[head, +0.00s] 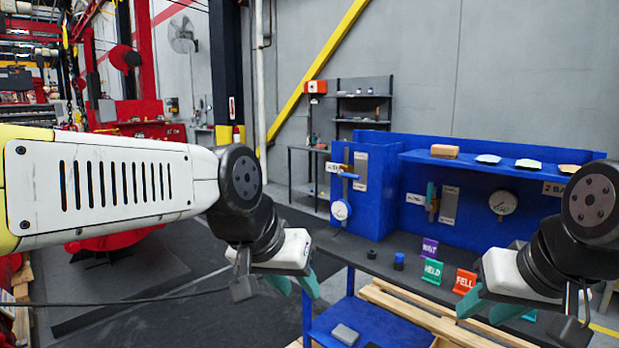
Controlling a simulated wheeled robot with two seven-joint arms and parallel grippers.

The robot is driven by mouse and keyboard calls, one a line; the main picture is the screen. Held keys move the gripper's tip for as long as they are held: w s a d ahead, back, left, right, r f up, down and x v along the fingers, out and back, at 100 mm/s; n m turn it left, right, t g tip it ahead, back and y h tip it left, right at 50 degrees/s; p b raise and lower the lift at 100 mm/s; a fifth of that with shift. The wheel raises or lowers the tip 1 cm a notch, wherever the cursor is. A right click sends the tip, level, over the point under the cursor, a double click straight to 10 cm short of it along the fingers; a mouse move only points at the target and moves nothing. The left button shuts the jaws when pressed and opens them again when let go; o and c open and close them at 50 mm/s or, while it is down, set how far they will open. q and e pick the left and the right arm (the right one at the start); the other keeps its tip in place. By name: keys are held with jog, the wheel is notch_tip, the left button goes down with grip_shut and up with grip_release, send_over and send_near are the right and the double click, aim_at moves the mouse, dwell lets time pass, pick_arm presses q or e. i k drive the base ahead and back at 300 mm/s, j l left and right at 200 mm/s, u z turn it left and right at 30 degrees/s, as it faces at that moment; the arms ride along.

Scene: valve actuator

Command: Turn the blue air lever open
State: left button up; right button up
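The blue air lever (349,176) is small in the head view, on the side panel of the blue bench unit (376,195), beside a partly readable label (333,167) and above a round gauge (341,210). It looks roughly horizontal, but its exact angle is hard to tell. My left gripper (294,285) is in front of the bench, left of and below the lever and apart from it. Its teal fingers are spread and empty. My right gripper (488,308) is over the bench's front right, with its teal fingers apart and nothing seen between them.
A second lever (431,194) and gauge (503,203) are on the back panel. Signs reading WAIT (429,247), HELD (432,271) and FELL (465,281) stand on the dark bench top, near a blue-capped knob (399,261).

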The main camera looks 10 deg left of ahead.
aim_at(339, 172)
jog(key=u, duration=0.3)
jog(key=i, duration=1.1)
jog(key=z, duration=0.05)
